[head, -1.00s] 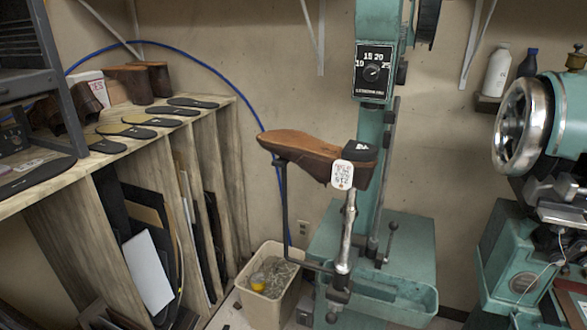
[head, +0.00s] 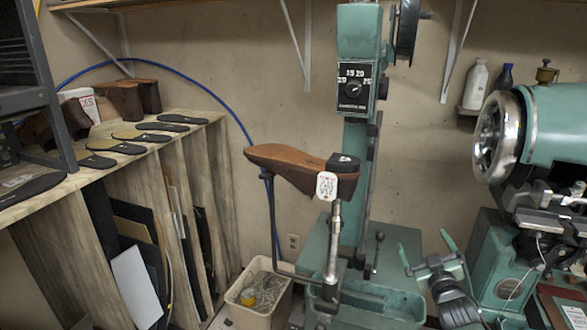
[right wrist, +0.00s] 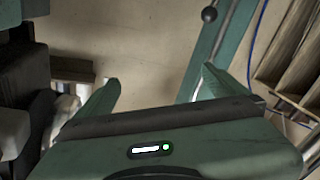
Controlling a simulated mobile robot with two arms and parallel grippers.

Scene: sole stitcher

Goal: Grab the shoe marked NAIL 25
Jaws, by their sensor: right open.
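A brown shoe (head: 290,163) with a black heel sits upside down on the metal post (head: 333,240) of the green machine, sole up, toe to the left. A white tag (head: 326,186) hangs at its heel end; its writing is too small to read, so I cannot tell whether it says NAIL 25. My right gripper (head: 426,247) is open and empty, to the right of the shoe and lower in the picture. Its two green fingers also show spread in the right wrist view (right wrist: 161,78), with no shoe between them. My left gripper is not in view.
The machine's column (head: 355,190) and dial panel (head: 354,84) rise behind the shoe. A bin (head: 255,312) stands below it. A wooden shelf (head: 200,122) with soles and brown shoes is at left. A green machine with a handwheel (head: 494,137) is at right.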

